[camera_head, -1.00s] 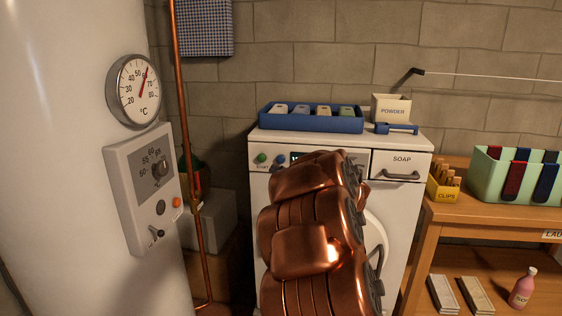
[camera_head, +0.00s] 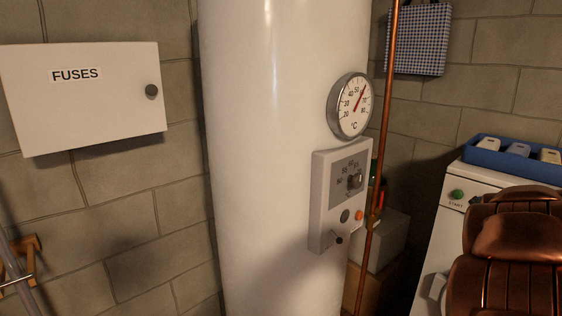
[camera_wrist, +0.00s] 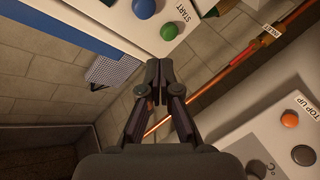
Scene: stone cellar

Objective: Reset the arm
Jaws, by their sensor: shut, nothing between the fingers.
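My gripper (camera_wrist: 163,75) shows in the wrist view with its dark fingers together and nothing between them. Beyond its tips are the green START button (camera_wrist: 169,33) and a blue button (camera_wrist: 143,8) on the white washing machine's front; I cannot tell the exact gap. In the head view my copper-coloured arm (camera_head: 510,250) covers much of the washing machine (camera_head: 429,245) at the lower right. The gripper itself is hidden in that view.
A tall white boiler (camera_head: 255,150) with a thermometer (camera_head: 349,104) and a control box (camera_head: 340,195) stands centrally. A copper pipe (camera_head: 383,130) runs beside it. A FUSES box (camera_head: 85,110) hangs on the left wall. A blue tray (camera_head: 487,160) sits on the machine.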

